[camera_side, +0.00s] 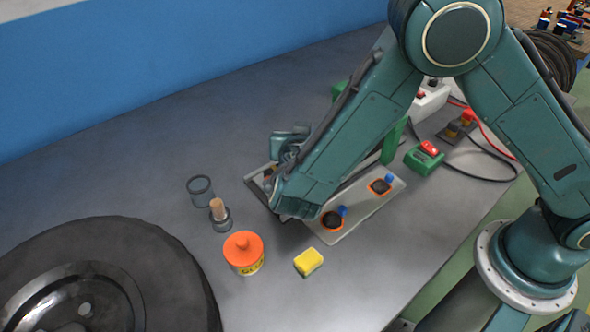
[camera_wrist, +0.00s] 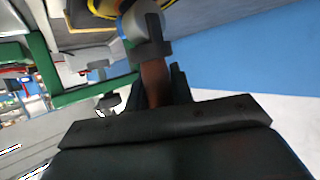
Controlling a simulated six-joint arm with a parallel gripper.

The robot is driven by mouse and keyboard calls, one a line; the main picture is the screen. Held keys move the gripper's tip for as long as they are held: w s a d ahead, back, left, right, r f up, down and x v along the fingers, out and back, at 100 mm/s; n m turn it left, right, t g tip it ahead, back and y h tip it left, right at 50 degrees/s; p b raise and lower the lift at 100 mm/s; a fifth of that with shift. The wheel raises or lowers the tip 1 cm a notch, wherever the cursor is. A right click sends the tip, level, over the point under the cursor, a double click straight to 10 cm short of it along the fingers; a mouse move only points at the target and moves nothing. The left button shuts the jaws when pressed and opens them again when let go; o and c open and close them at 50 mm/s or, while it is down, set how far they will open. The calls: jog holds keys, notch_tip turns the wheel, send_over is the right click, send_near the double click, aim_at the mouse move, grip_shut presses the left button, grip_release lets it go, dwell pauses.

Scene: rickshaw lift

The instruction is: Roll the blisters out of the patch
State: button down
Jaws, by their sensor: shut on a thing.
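Two round black patches with orange rims, one nearer (camera_side: 333,220) and one farther (camera_side: 380,187), lie on a pale tray (camera_side: 360,215) in the side view, each with a small blue piece beside it. In the wrist view my gripper (camera_wrist: 158,92) is shut on the brown handle (camera_wrist: 154,75) of a tool with a grey fork and a pale roller-like head (camera_wrist: 140,22). A dark, yellow-edged thing shows beyond the head; I cannot tell whether they touch. In the side view my forearm hides most of the gripper and the tool.
A glue pot (camera_side: 243,252) with an orange lid and a yellow sponge (camera_side: 309,262) stand in front of the tray. A dark ring-shaped cup (camera_side: 200,190) and a wooden-handled tool (camera_side: 218,210) stand left. A tyre (camera_side: 170,270) fills the lower left. A green switch box (camera_side: 423,160) with cables is right.

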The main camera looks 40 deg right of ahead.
jog(key=shift+r, duration=0.15)
jog(key=shift+r, duration=3.4)
jog(key=shift+d, duration=0.15)
jog(key=w+d+n+t+y, duration=0.1)
jog(key=d+n+t+y, duration=0.2)
jog(key=d, duration=0.9)
jog(key=shift+w+d+n+y, duration=0.15)
jog(key=shift+w+n+y, duration=0.15)
jog(key=shift+n+y, duration=0.95)
jog(key=shift+r, duration=0.15)
